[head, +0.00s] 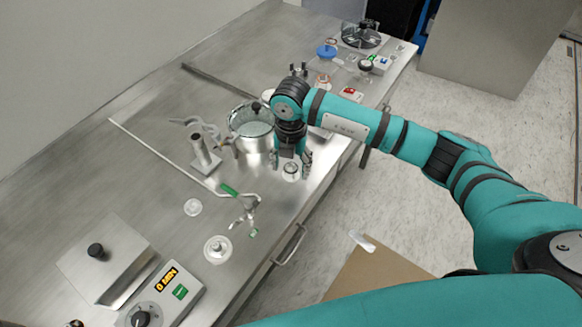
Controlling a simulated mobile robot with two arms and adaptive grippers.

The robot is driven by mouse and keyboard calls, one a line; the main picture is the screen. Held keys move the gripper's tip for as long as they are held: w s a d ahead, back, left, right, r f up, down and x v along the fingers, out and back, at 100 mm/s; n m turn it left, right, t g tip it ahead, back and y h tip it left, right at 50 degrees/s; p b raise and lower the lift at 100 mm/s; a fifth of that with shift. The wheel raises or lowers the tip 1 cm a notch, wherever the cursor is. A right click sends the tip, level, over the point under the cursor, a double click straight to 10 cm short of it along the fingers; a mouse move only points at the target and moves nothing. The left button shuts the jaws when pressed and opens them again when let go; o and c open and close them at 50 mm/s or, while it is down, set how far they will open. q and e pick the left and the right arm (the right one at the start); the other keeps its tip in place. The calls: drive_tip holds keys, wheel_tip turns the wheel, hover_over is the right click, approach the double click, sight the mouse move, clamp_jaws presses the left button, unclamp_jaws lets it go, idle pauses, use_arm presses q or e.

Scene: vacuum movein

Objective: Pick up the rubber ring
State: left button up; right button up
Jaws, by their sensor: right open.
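My right gripper (292,171) points down over the steel bench (150,150), near its front edge, with its fingers apart. A small round pale thing (291,172) shows between and below the fingertips. I cannot tell whether it is the rubber ring or a small jar, nor whether the fingers touch it. A flat, pale, ring-like disc (193,207) lies on the bench left of the gripper. A larger pale disc with a raised centre (216,249) lies nearer the front. Which of these is the rubber ring is unclear. My left gripper is out of view.
A glass vessel (252,128) stands close left of my right gripper. A hot plate with display (160,295) sits front left. A blue-topped item (326,52) stands at the back.

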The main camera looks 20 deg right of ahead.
drive_tip(key=c, duration=0.8)
drive_tip(key=shift+r, duration=0.1)
